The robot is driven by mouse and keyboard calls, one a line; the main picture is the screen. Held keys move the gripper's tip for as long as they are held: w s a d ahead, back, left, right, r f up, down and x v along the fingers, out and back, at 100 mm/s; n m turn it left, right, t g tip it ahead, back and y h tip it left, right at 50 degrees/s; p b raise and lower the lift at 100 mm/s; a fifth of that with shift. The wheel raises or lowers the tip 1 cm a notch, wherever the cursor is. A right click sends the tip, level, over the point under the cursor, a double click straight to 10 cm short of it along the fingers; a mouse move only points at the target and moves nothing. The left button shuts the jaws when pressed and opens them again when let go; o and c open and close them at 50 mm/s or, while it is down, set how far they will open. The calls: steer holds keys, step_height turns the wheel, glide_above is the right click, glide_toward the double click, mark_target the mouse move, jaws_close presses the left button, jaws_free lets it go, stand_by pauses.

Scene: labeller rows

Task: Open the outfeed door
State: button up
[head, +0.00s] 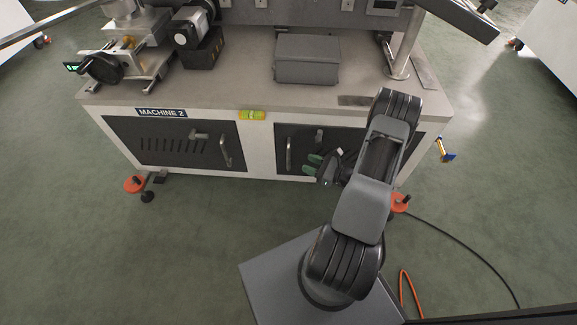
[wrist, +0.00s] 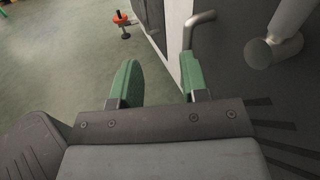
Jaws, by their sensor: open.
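The machine's right-hand door (head: 283,133) is dark grey and looks shut; no label on it reads as outfeed. It has an upright bar handle (head: 289,155) near its left edge and a latch (head: 319,138) to the right of that. My gripper (head: 312,164) is open and empty, in front of this door, just right of the handle's lower part. In the wrist view the handle (wrist: 188,36) shows just beyond the right green finger, and the latch (wrist: 270,50) is at the upper right. My arm hides the door's right part.
The left-hand door (head: 175,150) has vent slots, its own handle and a latch. A grey box (head: 307,60) sits on the bench top. Orange-footed supports (head: 134,184) stand at the cabinet's base. A black cable (head: 470,255) lies on the floor at right. The floor at left is clear.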

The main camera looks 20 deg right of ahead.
mark_target(289, 155)
step_height(289, 155, down, 6)
steer(key=d+m+t+h+b, duration=0.2)
steer(key=m, duration=0.1)
steer(key=shift+h, duration=0.3)
steer(key=b+x, duration=0.3)
steer(key=x, duration=0.9)
steer(key=shift+w, duration=0.25)
steer(key=shift+r, duration=0.1)
steer(key=shift+c, duration=0.2)
jaws_close()
